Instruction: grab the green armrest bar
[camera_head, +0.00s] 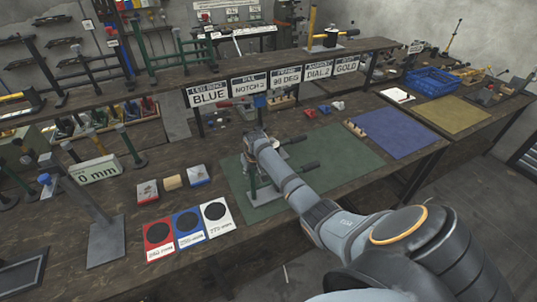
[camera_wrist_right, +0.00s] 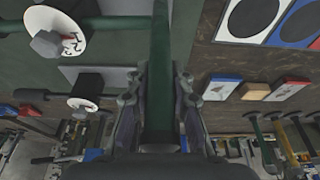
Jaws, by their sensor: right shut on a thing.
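In the right wrist view a dark green bar (camera_wrist_right: 161,40) runs from the top edge down between my right gripper's fingers (camera_wrist_right: 161,85). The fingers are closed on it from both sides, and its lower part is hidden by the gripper. In the head view my right gripper (camera_head: 251,158) is over the left part of the green mat (camera_head: 340,150); its hold there is mostly hidden by my wrist and arm. My left gripper is not in view.
Two white dials (camera_wrist_right: 68,38) with dark shafts are left of the bar in the wrist view. Red, blue and white cards (camera_head: 188,228) and small blocks (camera_head: 172,182) lie left of the mat. A signed shelf (camera_head: 275,82) stands behind. A blue mat (camera_head: 395,132) is at right.

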